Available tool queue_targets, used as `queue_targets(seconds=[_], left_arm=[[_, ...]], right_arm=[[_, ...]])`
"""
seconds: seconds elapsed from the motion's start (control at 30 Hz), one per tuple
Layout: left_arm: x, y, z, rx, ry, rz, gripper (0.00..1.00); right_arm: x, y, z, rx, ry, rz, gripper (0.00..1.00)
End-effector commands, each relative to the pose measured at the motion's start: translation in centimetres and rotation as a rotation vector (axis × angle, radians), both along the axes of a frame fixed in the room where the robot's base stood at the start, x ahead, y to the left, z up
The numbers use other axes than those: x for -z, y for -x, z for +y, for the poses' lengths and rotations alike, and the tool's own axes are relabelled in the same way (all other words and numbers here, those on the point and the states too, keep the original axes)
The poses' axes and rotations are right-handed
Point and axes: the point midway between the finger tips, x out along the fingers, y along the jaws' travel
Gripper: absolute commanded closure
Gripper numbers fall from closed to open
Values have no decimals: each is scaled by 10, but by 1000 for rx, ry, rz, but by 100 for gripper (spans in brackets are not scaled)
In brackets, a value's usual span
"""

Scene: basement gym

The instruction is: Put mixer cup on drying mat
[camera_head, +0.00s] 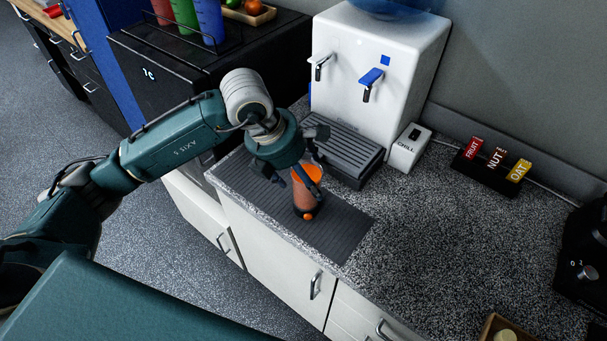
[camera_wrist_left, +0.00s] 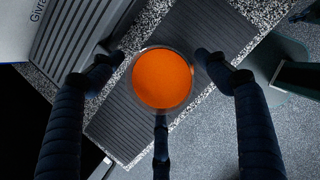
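The mixer cup (camera_head: 305,197), with an orange top, a brownish body and a dark base, stands upright on the dark ribbed drying mat (camera_head: 340,235). In the left wrist view, the cup (camera_wrist_left: 162,78) shows from above as an orange disc with a thin grey rim, over the mat (camera_wrist_left: 215,35). My left gripper (camera_head: 299,167) is open just above and around the cup's top. In the left wrist view, the fingers of the gripper (camera_wrist_left: 158,65) are spread, with gaps to the cup at both sides; whether the lower finger touches it is unclear. My right gripper is not in view.
A white water dispenser (camera_head: 375,75) with a grey drip tray (camera_head: 345,150) stands behind the mat. A CHILL box (camera_head: 409,148) and a flavour bar rack (camera_head: 490,165) are to the right. The speckled counter (camera_head: 450,240) is clear at centre right.

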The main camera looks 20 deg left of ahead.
Motion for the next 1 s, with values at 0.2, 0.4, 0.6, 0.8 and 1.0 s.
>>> queue_targets(seconds=[0.2, 0.4, 0.6, 0.8, 1.0], left_arm=[[-3, 0, 0, 0, 0, 0, 25], [-26, 6, 7, 0, -1, -7, 25], [-68, 18, 19, -1, 0, -8, 25], [-100, 28, 27, -2, -1, -5, 25], [-113, 33, 30, -1, 0, -1, 25]], right_arm=[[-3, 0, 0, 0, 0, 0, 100], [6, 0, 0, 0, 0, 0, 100], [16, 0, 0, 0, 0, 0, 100], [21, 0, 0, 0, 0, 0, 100], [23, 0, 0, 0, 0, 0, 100]])
